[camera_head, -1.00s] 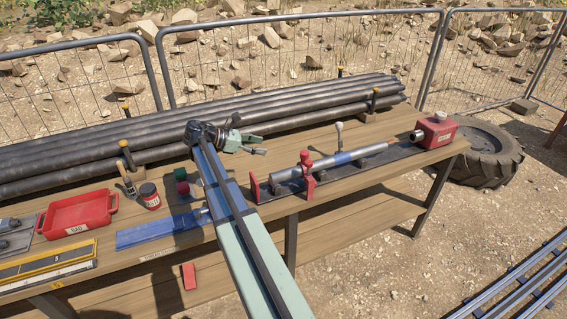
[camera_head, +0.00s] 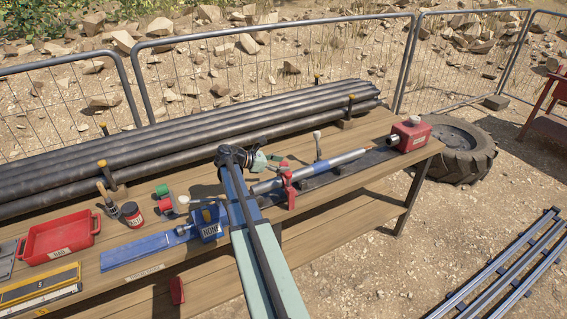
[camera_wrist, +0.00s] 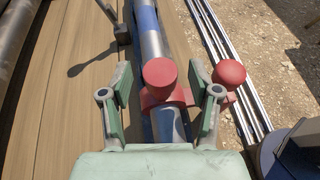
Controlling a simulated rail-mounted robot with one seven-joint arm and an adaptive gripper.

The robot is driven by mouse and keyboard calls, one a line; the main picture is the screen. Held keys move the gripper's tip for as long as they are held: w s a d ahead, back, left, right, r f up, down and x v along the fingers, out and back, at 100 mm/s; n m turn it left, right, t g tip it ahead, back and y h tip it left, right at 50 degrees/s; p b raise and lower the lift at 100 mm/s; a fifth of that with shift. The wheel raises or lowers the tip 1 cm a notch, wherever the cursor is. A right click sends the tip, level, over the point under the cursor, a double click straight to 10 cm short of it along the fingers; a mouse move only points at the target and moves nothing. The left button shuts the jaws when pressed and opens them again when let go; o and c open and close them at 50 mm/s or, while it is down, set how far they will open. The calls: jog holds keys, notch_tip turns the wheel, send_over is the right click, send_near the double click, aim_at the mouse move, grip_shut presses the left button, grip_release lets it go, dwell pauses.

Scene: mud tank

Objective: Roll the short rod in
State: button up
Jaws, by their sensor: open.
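A silver rod with a blue band (camera_head: 325,163) lies along a dark rail on the bench, passing through a red clamp (camera_head: 288,186). I cannot tell whether it is one short rod or joined pieces. In the wrist view the rod (camera_wrist: 148,40) runs away between the fingers, and the red clamp knob (camera_wrist: 160,73) stands between them. My gripper (camera_head: 277,163) is above the rod's near end. In the wrist view my gripper (camera_wrist: 160,88) is open, with nothing gripped. My arm hides the rail's left end.
A red box (camera_head: 410,134) stands at the rail's right end. A red tray (camera_head: 60,240) and dark pipes (camera_head: 200,125) lie left and behind. A lever (camera_head: 317,145) stands by the rod.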

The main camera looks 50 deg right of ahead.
jog(key=shift+s+d+f, duration=0.3)
jog(key=shift+s+d, duration=0.1)
jog(key=shift+d, duration=0.15)
grip_shut()
